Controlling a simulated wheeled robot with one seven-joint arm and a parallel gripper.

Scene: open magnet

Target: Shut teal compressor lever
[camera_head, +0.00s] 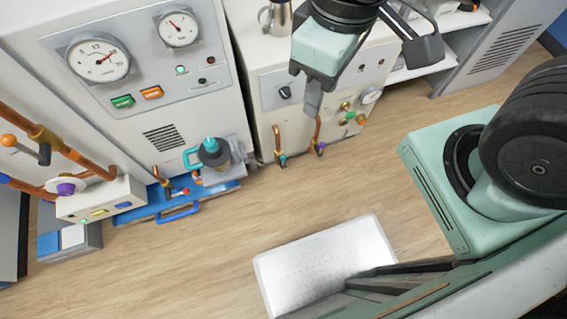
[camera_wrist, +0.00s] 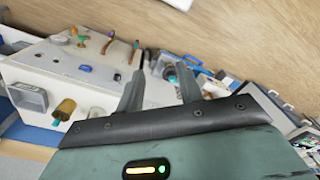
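A small grey pump-like unit (camera_head: 214,157) stands on a blue base at the foot of the gauge cabinet. It has a teal loop handle (camera_head: 191,158) on its left and a teal cap on top; the loop looks like the compressor lever, but I cannot tell its exact position. In the wrist view, teal parts (camera_wrist: 172,76) show small beyond and between my fingers. My gripper (camera_head: 313,100) hangs in front of the right-hand cabinet, up and right of the unit and apart from it. The wrist view shows its fingers (camera_wrist: 160,90) spread, with nothing between them.
The gauge cabinet (camera_head: 125,125) stands behind the unit, with copper pipes and a valve box (camera_head: 100,199) to its left. The right-hand cabinet (camera_head: 264,110) carries knobs and short copper pipes. A white step (camera_head: 318,262) stands on the wooden floor. Floor before the unit is clear.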

